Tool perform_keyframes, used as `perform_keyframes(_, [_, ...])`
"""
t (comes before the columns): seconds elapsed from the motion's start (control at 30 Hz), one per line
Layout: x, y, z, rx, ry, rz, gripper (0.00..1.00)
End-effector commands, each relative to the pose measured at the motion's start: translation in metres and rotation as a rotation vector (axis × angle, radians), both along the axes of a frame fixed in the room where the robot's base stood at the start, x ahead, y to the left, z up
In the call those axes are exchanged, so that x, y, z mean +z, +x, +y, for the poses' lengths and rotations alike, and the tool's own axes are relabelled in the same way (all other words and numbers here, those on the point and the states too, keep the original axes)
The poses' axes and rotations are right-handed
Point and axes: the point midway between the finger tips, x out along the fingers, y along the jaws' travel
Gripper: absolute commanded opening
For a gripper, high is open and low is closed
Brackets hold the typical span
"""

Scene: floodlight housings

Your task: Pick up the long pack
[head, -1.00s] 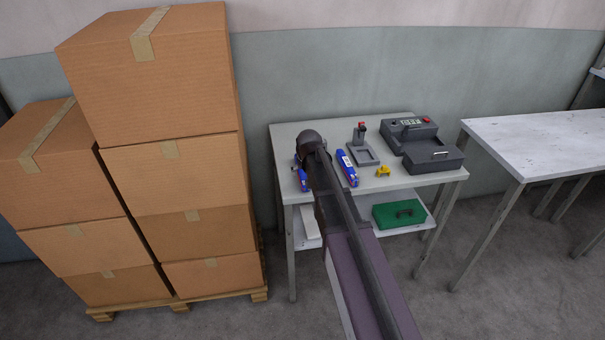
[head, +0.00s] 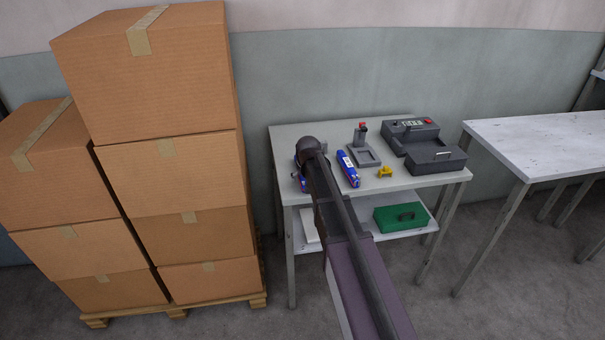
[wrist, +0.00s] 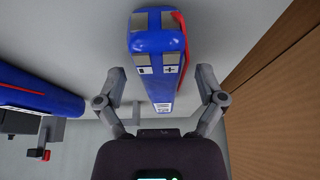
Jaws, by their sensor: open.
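Two blue packs lie on the small grey table. One pack (wrist: 158,45), with metal tabs, a red wire and plus and minus marks, lies between my open gripper fingers (wrist: 162,84) in the wrist view, with a gap on each side. I cannot tell how far below the fingertips it is. In the head view this pack (head: 303,182) is mostly hidden by my arm. The other blue pack (head: 348,168) lies to its right in the head view, and at the left edge of the wrist view (wrist: 40,92). I cannot tell which is longer.
The table (head: 420,181) also holds a grey stand (head: 362,155), a yellow piece (head: 385,172) and a dark grey device (head: 425,145). A green case (head: 400,217) is on the lower shelf. Stacked cartons (head: 180,175) stand close on the left. A white table (head: 540,145) stands right.

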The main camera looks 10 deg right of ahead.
Motion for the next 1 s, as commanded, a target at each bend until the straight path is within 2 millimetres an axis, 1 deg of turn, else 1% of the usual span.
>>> perform_keyframes(0.23, [0.0000,0.0000,0.0001,0.000,0.000,0.000,0.89])
perform_keyframes(0.27, [0.0000,0.0000,0.0001,0.000,0.000,0.000,0.83])
perform_keyframes(0.3, [0.0000,0.0000,0.0000,0.000,0.000,0.000,0.71])
perform_keyframes(0.37, [0.0000,-0.0001,0.0000,0.000,0.000,0.000,0.53])
perform_keyframes(0.4, [0.0000,-0.0001,0.0000,0.000,0.000,0.000,0.41])
perform_keyframes(0.47, [0.0000,-0.0001,0.0000,0.000,0.000,0.000,0.23])
perform_keyframes(0.5, [0.0000,-0.0001,0.0000,0.000,0.000,0.000,0.11])
perform_keyframes(0.53, [0.0000,-0.0001,0.0000,0.000,0.000,0.000,0.02])
perform_keyframes(0.57, [-0.0001,0.0000,0.0000,0.000,0.000,0.000,0.00])
perform_keyframes(1.0, [0.0024,0.0002,-0.0002,0.000,0.000,0.000,0.00])
